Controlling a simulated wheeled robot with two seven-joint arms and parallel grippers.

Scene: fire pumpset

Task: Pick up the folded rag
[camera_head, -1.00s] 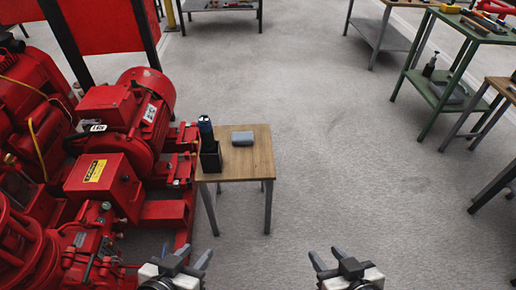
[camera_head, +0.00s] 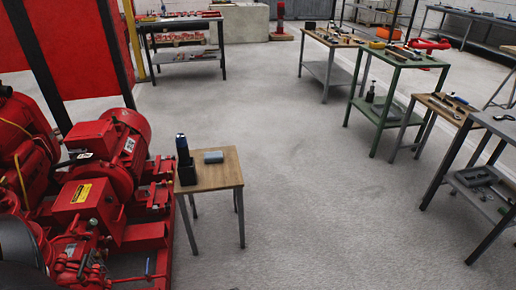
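A small grey-blue block-like thing, which looks like the folded rag (camera_head: 213,157), lies flat on top of a small wooden table (camera_head: 218,178). It is right of a dark holder (camera_head: 187,175) with a dark blue-topped bottle or tool (camera_head: 182,146) standing upright in it. Neither of my grippers shows in the head view now, so their distance from the rag cannot be seen.
Red pump machinery (camera_head: 105,170) stands close along the table's left side. A green table (camera_head: 405,65) and other workbenches with tools line the right. The grey floor (camera_head: 300,190) right of the small table is clear.

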